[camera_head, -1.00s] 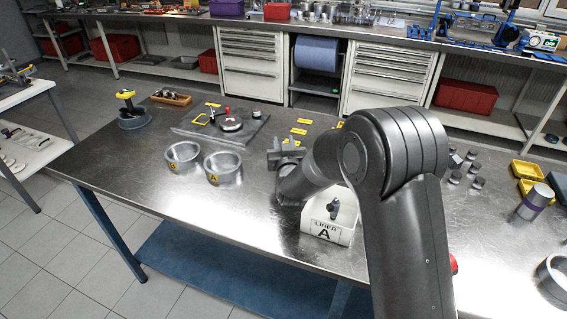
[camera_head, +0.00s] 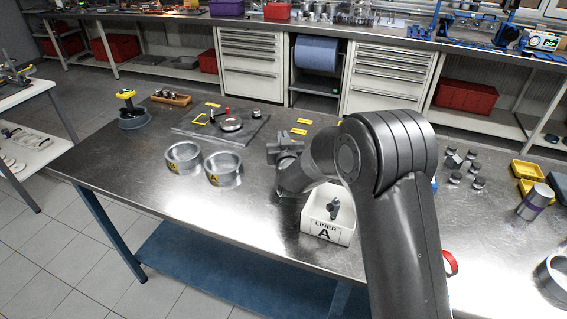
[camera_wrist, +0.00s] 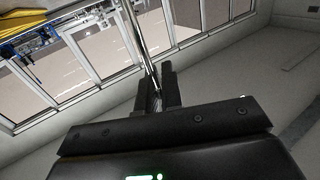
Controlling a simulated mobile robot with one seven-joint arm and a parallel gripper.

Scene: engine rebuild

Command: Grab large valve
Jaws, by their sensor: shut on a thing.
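In the wrist view my gripper (camera_wrist: 157,92) is shut on a thin, shiny metal rod, the stem of the valve (camera_wrist: 138,40). The stem runs from between the fingers up and slightly left, out of the top of the picture, so the valve's head is not seen there. In the head view my gripper (camera_head: 286,150) is above the middle of the steel bench, behind the Liner A box. The valve cannot be made out in the head view.
The white Liner A box (camera_head: 328,226) stands just in front of my gripper. Two metal rings (camera_head: 183,157) (camera_head: 223,168) stand to its left. A dark plate (camera_head: 195,134) lies behind them. Several small cylinders (camera_head: 471,165) and yellow trays (camera_head: 527,172) are at right. The bench's front left is clear.

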